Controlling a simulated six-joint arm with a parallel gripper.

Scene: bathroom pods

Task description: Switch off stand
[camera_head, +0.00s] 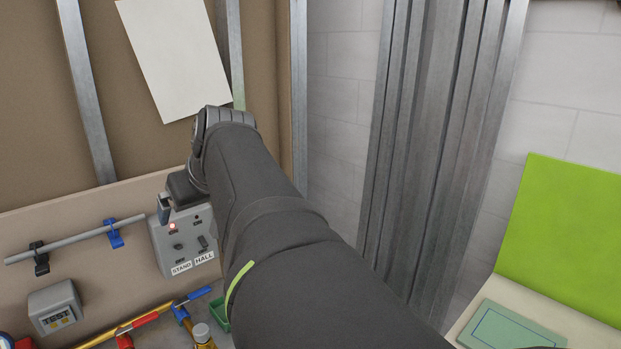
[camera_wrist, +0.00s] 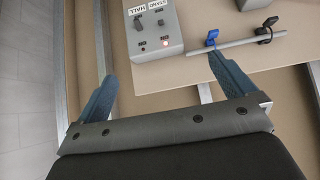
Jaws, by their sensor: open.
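A grey switch box (camera_head: 160,246) is mounted on the tan panel, left of my arm in the head view. It carries two small switches above the labels STAND (camera_head: 181,268) and HALL (camera_head: 204,258). The lamp above the STAND switch (camera_head: 180,246) glows red; the lamp above the HALL switch (camera_head: 203,242) is dark. The box also shows upside down in the wrist view (camera_wrist: 175,28), with the lit lamp (camera_wrist: 165,42). My gripper (camera_wrist: 161,66) is open and empty, its fingers spread near the box's lamp side. In the head view one finger overlaps the box's upper left corner.
A grey rod (camera_head: 75,240) on blue and black clips runs left of the box. A small grey meter (camera_head: 55,307), coloured pipes with valves (camera_head: 150,318) and a green container (camera_head: 219,314) lie below. A paper sheet (camera_head: 175,50) hangs above.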

